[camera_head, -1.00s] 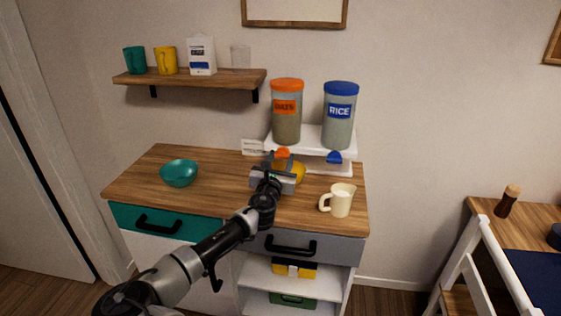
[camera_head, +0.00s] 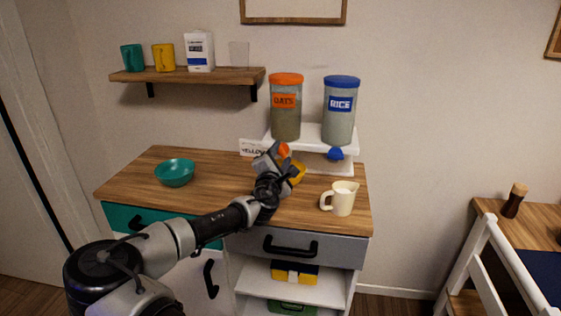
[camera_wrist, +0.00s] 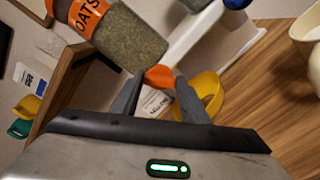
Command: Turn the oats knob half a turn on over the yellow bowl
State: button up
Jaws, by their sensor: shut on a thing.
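The oats dispenser (camera_head: 286,112) has an orange lid and label and stands on a white stand (camera_head: 307,133) at the back of the cabinet. Its orange knob (camera_wrist: 159,77) sits between my fingertips in the wrist view. My gripper (camera_wrist: 156,84) is shut on the knob, rolled relative to the dispenser. In the head view my gripper (camera_head: 277,155) hides most of the knob. The yellow bowl (camera_wrist: 207,97) is under the knob; in the head view only part of the bowl (camera_head: 298,173) shows behind my gripper.
The rice dispenser (camera_head: 340,110) with its blue knob (camera_head: 335,154) stands just right. A cream jug (camera_head: 343,198) is at the front right, a teal bowl (camera_head: 175,173) at the left. A white card (camera_head: 252,148) stands by the stand. The counter's middle left is clear.

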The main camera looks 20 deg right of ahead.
jog(key=m+b, duration=0.1)
jog(key=m, duration=0.2)
jog(key=shift+f+m+b, duration=0.2)
jog(key=shift+m+b, duration=0.1)
jog(key=shift+b, duration=0.1)
jog(key=shift+m+b, duration=0.8)
jog(key=shift+m, duration=1)
jog(key=o, duration=1.1)
jog(key=shift+c, duration=0.2)
jog(key=shift+s, duration=0.1)
jog(key=p+v, duration=0.1)
jog(key=v, duration=1.6)
jog(key=shift+p, duration=0.35)
jog(key=shift+s+a, duration=0.1)
jog(key=shift+a, duration=0.05)
